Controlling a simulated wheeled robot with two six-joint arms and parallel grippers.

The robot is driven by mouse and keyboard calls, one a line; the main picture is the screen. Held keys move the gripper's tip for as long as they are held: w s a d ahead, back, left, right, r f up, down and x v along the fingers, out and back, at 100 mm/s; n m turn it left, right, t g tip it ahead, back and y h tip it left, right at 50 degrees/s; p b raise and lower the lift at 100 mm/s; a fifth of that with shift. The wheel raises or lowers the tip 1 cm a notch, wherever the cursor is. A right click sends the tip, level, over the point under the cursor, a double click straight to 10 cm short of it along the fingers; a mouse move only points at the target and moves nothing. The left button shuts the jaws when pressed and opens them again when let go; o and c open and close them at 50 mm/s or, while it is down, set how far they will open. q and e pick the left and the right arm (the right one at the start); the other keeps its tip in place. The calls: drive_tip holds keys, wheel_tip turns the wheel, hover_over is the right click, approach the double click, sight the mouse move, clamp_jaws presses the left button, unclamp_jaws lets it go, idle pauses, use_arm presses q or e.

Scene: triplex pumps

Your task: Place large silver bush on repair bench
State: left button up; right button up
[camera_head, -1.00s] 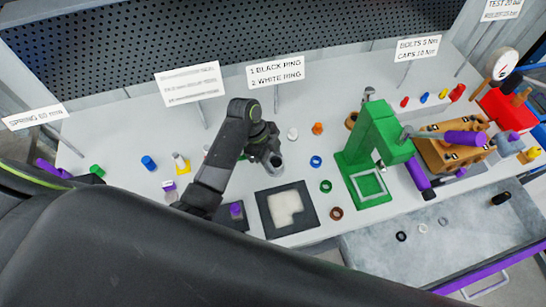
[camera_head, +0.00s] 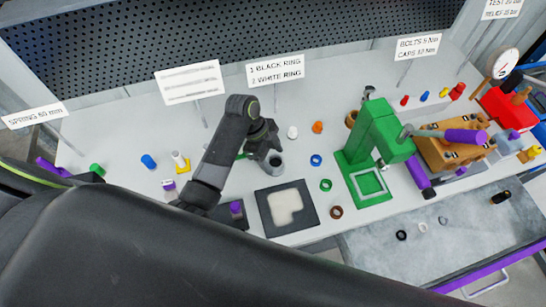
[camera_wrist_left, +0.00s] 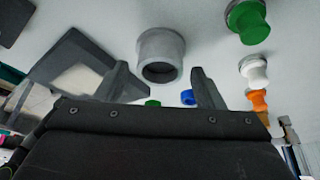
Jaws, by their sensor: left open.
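The large silver bush (camera_head: 272,165) is a grey ring-shaped sleeve standing on the pale bench (camera_head: 120,125), with its open end up. My left gripper (camera_head: 262,140) is just behind and above it in the head view. In the left wrist view the bush (camera_wrist_left: 161,48) lies ahead of the gap between my open left fingers (camera_wrist_left: 159,70), with its round opening facing the camera. The fingers look apart from it. Whether its underside rests fully flat is hard to tell. My right gripper is not in view.
A dark square tray with a pale insert (camera_head: 264,207) lies just in front of the bush. The green press (camera_head: 372,150) stands to the right. A white piece (camera_head: 292,132), an orange piece (camera_head: 317,127) and a blue ring (camera_head: 316,160) are nearby.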

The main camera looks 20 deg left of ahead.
use_arm(q)
drive_tip(key=v, duration=1.1)
drive_tip(key=shift+p, duration=0.35)
